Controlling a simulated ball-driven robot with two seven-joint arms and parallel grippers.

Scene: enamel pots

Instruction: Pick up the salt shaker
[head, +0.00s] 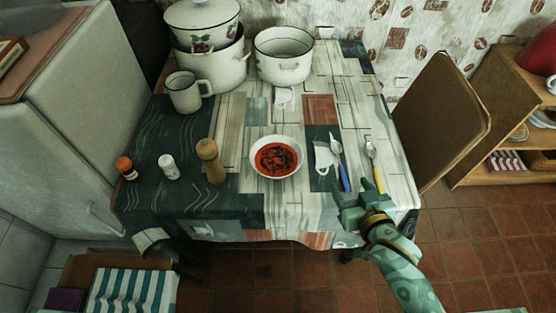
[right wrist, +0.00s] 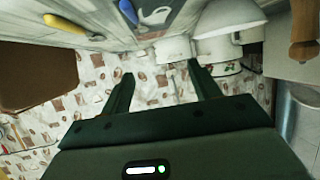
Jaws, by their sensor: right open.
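The salt shaker, a small white shaker (head: 168,167), stands upright on the left part of the table in the head view, between an orange-lidded jar (head: 126,168) and a wooden pepper mill (head: 210,161). My right gripper (head: 352,193) is over the table's front right edge, far to the right of the shaker. It is open and empty, with its two fingers apart in the right wrist view (right wrist: 161,82). I cannot make out the shaker in the right wrist view. My left gripper is not in view.
The table (head: 232,180) holds a bowl of red soup (head: 275,157), cutlery with blue (head: 344,179) and yellow (head: 371,150) handles, a mug (head: 184,92) and pots (head: 284,57) at the back. A chair (head: 440,120) stands at right.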

